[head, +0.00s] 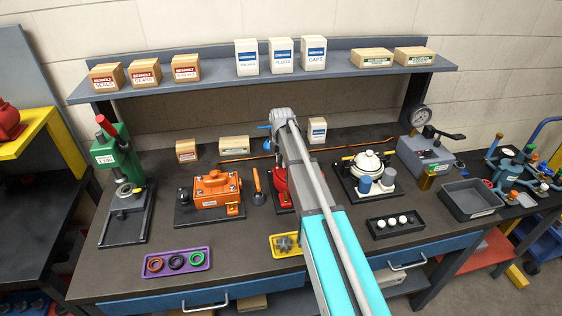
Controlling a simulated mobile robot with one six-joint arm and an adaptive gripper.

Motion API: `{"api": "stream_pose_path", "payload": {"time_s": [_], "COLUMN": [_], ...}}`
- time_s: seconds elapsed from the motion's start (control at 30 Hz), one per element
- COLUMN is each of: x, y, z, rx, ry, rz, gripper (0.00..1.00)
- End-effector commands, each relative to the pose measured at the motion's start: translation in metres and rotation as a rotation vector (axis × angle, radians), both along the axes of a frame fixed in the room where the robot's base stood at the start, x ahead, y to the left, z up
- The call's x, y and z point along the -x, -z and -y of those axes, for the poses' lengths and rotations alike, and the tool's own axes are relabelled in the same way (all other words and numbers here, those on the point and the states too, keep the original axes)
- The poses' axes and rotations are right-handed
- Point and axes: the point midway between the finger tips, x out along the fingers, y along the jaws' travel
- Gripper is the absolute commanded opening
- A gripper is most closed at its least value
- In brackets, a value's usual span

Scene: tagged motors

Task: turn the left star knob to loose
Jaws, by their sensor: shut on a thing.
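I cannot make out a star knob in the head view. A red device (279,181) on a dark base stands near the middle of the bench, mostly hidden behind my arm. An orange motor-like unit (214,187) sits on a dark plate to its left. A white and blue unit (369,163) stands on another plate to its right. My arm reaches up the middle of the picture, its grey joint in front of the back wall. My gripper is hidden behind the arm, so its fingers and what they hold do not show.
A green press (120,160) stands at the left. A purple tray (178,263) with rings, a yellow tray (287,251) with grey parts and a black tray (395,223) lie in front. An empty grey bin (471,200) is at the right. A shelf (215,80) with boxes runs above.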

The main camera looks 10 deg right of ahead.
Motion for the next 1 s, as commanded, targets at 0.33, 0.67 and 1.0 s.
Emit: {"api": "stream_pose_path", "payload": {"time_s": [0.33, 0.67, 1.0], "x": [0.0028, 0.0009, 0.0004], "y": [0.0006, 0.0002, -0.001], "z": [-0.001, -0.0001, 0.0002], "rx": [-0.002, 0.0, 0.0], "ry": [-0.001, 0.001, 0.001], "rz": [-0.005, -0.001, 0.0], "gripper": [0.49, 0.73, 0.73]}}
